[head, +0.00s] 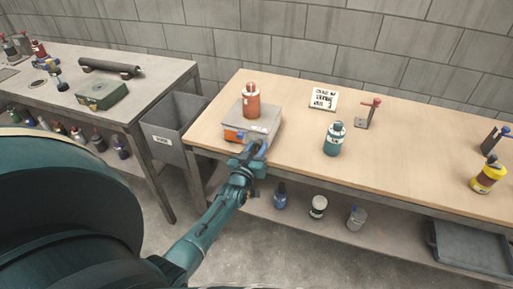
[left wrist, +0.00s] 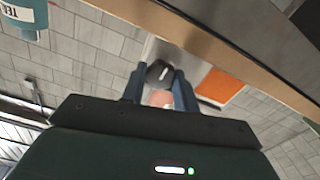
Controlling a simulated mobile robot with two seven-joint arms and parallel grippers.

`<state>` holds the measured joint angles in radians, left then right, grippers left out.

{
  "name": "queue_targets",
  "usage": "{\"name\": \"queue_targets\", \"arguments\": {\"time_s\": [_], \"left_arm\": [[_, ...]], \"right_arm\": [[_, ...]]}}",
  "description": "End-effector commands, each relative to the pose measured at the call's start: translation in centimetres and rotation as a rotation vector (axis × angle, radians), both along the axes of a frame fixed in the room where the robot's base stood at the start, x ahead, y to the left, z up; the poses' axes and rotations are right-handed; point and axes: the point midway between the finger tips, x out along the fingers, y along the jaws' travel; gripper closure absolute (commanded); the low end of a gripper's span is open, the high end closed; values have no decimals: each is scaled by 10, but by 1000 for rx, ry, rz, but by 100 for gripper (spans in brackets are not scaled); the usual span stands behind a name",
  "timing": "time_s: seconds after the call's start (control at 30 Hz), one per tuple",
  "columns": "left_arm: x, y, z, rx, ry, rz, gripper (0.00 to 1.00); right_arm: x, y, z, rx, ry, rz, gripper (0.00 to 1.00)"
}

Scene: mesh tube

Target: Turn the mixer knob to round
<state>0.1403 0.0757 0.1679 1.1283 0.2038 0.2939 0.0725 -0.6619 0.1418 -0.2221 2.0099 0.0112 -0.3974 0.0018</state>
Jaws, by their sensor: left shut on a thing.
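The mixer (head: 262,121) is a grey box with an orange front panel, near the left front edge of the wooden bench. An orange bottle (head: 251,104) stands on top of it. My left gripper (head: 262,147) reaches the right part of the mixer's front. In the left wrist view its two blue fingers (left wrist: 160,86) are shut around the dark round knob (left wrist: 159,71), which has a pale mark on its face. The orange panel (left wrist: 218,87) shows beside the knob there. The knob is hidden by the gripper in the head view. My right gripper is not in view.
On the bench (head: 400,150), a teal bottle (head: 334,139), a printed card (head: 323,98), a red-handled stand (head: 368,113) and a yellow bottle (head: 488,176) stand right of the mixer. A grey bin (head: 171,150) fills the gap to the left table.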

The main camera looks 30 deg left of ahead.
Motion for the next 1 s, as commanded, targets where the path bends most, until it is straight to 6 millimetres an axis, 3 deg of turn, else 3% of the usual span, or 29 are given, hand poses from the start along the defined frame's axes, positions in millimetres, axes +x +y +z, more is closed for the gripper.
{"name": "queue_targets", "arguments": {"time_s": [0.67, 0.7, 0.93, 1.0], "left_arm": [[0, 0, -1, 56, 14, 0, 93], [0, 0, -1, 56, 14, 0, 67], [0, 0, 0, 56, 14, 0, 48], [0, 0, 0, 56, 14, 0, 48]], "right_arm": [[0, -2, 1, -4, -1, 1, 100], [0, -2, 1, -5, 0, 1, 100], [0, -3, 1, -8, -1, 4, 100], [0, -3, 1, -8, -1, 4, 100]]}}
